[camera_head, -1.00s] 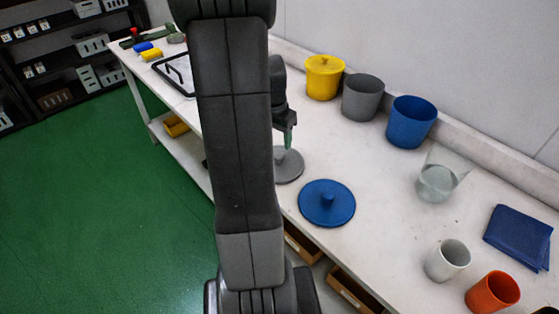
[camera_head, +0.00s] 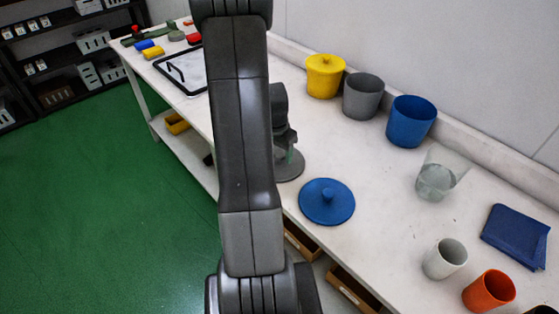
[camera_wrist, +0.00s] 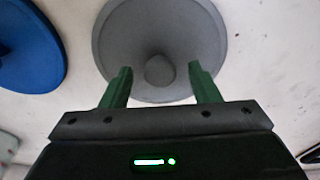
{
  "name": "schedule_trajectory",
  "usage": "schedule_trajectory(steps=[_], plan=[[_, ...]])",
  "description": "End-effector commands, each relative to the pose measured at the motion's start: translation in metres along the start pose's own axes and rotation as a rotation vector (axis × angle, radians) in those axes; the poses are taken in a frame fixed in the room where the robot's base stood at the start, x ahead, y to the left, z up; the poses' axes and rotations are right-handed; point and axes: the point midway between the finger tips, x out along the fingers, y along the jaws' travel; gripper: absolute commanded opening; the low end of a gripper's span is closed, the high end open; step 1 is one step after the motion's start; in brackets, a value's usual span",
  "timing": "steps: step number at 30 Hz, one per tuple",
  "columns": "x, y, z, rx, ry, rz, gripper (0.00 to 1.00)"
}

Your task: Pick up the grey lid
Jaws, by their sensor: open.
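The grey lid (camera_head: 291,168) lies flat on the white table, partly hidden by my arm and gripper in the head view. In the wrist view the grey lid (camera_wrist: 160,28) shows as a round disc with a round knob (camera_wrist: 159,70) at its middle. My gripper (camera_wrist: 160,78) is open, with one green finger on each side of the knob and a gap on both sides. In the head view my gripper (camera_head: 288,153) is right over the lid. Whether the fingertips reach down to the knob's height is hard to tell.
A blue lid (camera_head: 327,202) lies close to the grey one. A lidded yellow pot (camera_head: 325,77), a grey pot (camera_head: 362,96) and a blue pot (camera_head: 411,122) stand along the wall. A clear beaker (camera_head: 437,180), white cup (camera_head: 444,259) and orange cup (camera_head: 489,292) are at right.

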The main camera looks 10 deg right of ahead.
Motion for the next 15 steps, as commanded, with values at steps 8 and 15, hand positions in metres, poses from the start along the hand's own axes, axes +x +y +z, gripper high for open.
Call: schedule_trajectory(steps=[8, 15], plan=[[-0.0002, 0.0, -0.0001, 0.0, 0.0, 0.0, 0.16], [-0.0004, -0.0001, -0.0002, 0.0, 0.0, 0.0, 0.07]])
